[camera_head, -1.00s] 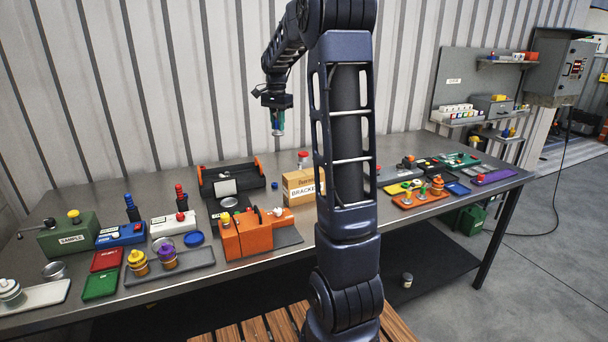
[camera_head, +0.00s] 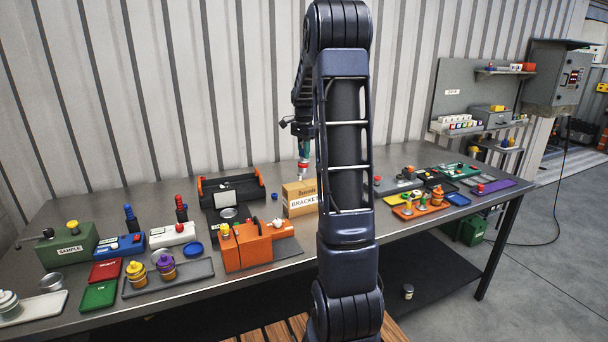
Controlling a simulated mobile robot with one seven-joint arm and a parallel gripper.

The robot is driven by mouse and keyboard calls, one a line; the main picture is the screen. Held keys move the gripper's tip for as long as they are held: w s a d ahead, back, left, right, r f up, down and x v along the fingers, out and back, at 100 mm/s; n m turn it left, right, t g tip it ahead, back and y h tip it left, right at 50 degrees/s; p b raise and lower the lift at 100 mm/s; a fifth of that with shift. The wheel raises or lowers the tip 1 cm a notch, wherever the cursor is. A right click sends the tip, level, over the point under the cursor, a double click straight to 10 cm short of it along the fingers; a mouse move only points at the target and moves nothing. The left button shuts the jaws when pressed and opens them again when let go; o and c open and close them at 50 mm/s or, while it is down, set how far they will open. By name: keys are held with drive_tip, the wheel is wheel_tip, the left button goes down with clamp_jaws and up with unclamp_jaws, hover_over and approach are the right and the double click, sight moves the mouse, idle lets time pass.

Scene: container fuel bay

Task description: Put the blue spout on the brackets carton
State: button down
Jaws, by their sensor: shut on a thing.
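The brackets carton (camera_head: 299,202), an open-looking tan box with a printed label, stands on the bench at the centre, partly hidden on its right by my arm. The held thing hangs upright and looks apart from the carton.
An orange box (camera_head: 246,248) stands left of the carton, with a black open toolbox (camera_head: 229,190) behind it. A small blue cap (camera_head: 275,196) lies near the carton. An orange tray (camera_head: 420,210) with several fittings is to the right. The bench is crowded at left.

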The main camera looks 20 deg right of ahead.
drive_tip(key=shift+f, duration=4.7)
drive_tip(key=shift+f, duration=0.1)
drive_tip(key=c, duration=1.3)
unclamp_jaws()
drive_tip(key=shift+o, duration=0.2)
